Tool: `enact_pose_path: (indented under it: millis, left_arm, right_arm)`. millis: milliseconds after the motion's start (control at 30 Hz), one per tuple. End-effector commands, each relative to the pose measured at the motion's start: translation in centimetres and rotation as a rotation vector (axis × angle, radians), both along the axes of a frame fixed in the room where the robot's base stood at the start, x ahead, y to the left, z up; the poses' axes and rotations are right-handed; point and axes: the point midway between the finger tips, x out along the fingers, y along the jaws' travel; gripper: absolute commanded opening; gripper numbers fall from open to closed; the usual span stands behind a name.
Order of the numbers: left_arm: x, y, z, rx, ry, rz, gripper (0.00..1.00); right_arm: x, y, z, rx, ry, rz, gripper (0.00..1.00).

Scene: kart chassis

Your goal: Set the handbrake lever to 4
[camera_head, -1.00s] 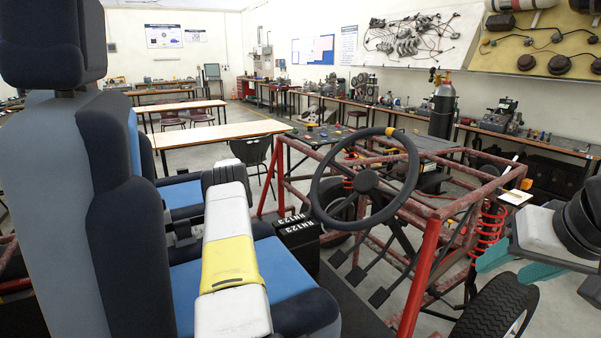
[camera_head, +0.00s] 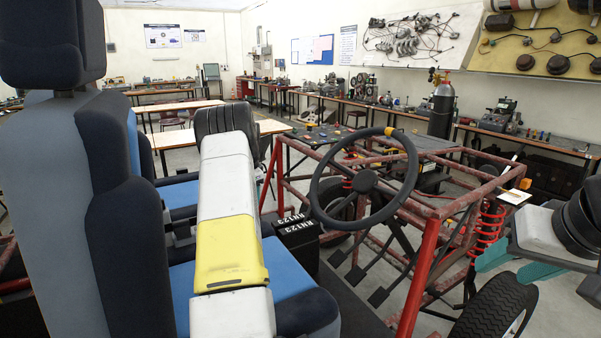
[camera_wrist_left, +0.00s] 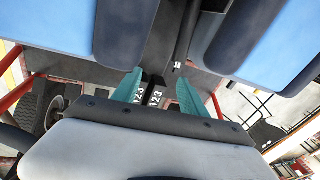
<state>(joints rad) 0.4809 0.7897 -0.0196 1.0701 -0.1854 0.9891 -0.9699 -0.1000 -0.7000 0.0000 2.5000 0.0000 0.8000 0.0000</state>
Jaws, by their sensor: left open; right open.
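I cannot make out the handbrake lever for certain in either view. A dark narrow part (camera_wrist_left: 172,45) runs between the blue seats in the left wrist view, and a small grey mechanism (camera_head: 182,230) shows between the seats in the head view. My left gripper (camera_wrist_left: 158,88) is open, its teal fingers apart, pointing down at the gap between the seats. In the head view its fingers are hidden behind my left arm. My right gripper (camera_head: 514,266) is open and empty at the right, beside the kart frame.
Black boxes with white lettering (camera_head: 297,238) stand right of my left arm. The steering wheel (camera_head: 363,181) and red tube frame (camera_head: 428,250) are further right. The tall seat (camera_head: 80,200) stands close on the left, with a blue seat cushion (camera_wrist_left: 270,45) near the left gripper.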

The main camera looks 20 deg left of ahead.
Motion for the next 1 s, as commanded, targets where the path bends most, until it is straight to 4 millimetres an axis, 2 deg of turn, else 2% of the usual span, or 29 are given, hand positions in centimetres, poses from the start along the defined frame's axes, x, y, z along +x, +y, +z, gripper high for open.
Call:
enact_pose_path:
  millis: [100,600,800,1000]
  left_arm:
    - [0.0,-1.7,1.9,-0.007,-0.02,0.011,0.5]
    - [-1.5,-8.8,8.9,-0.05,-0.092,0.067,0.5]
    - [-2.5,-11.3,10.9,-0.069,-0.115,0.088,0.5]
    - [-3.2,-12.6,12.1,-0.08,-0.129,0.101,0.5]
  right_arm:
    - [0.0,0.0,0.0,0.0,0.0,0.0,0.5]
    - [0.0,0.0,0.0,0.0,0.0,0.0,0.5]
    - [0.0,0.0,0.0,0.0,0.0,0.0,0.5]
    - [0.0,0.0,0.0,0.0,0.0,0.0,0.5]
